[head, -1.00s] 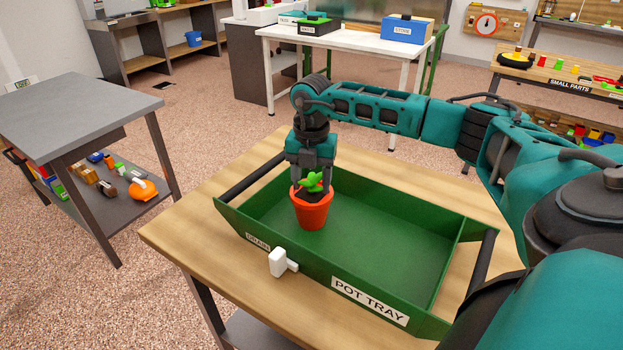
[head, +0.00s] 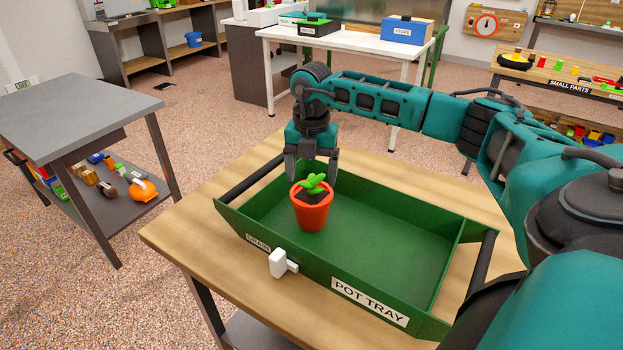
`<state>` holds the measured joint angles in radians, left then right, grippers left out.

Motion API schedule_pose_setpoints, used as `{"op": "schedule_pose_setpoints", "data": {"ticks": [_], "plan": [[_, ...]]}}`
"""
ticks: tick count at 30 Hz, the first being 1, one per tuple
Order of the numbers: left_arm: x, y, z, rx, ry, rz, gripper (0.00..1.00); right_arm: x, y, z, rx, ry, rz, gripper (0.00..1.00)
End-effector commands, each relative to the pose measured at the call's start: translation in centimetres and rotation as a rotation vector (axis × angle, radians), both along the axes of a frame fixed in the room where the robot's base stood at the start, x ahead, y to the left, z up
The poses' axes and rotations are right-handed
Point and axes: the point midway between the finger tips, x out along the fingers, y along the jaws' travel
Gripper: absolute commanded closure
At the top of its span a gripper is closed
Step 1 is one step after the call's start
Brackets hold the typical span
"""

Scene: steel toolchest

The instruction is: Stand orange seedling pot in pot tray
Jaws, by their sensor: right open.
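The orange seedling pot (head: 312,216) stands upright inside the green pot tray (head: 345,265), towards its left part, with dark soil and a green seedling (head: 313,184) on top. The tray rests on a wooden table and bears the labels POT TRAY and DRAIN. My right gripper (head: 312,172) is open, its fingers pointing down just behind and above the pot. It holds nothing and appears apart from the pot. My left gripper is not in view.
A white drain tap (head: 280,262) sticks out of the tray's front wall. Dark bar handles (head: 252,178) are at both tray ends. The tray's right part is empty. A grey-topped table (head: 70,115) stands to the left.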

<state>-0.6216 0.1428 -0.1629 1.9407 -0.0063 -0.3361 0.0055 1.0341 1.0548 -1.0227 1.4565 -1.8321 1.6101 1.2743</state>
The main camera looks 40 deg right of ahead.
Motion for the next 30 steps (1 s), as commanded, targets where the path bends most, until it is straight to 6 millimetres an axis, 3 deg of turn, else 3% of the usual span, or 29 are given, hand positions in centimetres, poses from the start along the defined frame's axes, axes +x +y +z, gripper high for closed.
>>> {"op": "schedule_pose_setpoints", "data": {"ticks": [6, 13, 18, 30], "plan": [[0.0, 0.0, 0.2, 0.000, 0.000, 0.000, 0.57, 0.1, 0.0, 5.2, 0.000, -0.006, -0.001, 0.18], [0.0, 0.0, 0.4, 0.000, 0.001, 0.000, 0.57, 0.1, 0.0, 8.8, 0.000, -0.004, -0.001, 0.18], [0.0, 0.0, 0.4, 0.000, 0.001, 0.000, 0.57, 0.0, 0.0, 9.7, 0.000, -0.001, 0.000, 0.18], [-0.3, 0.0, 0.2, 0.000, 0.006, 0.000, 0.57, 0.0, 0.0, 9.7, 0.000, -0.001, 0.000, 0.18]]}}
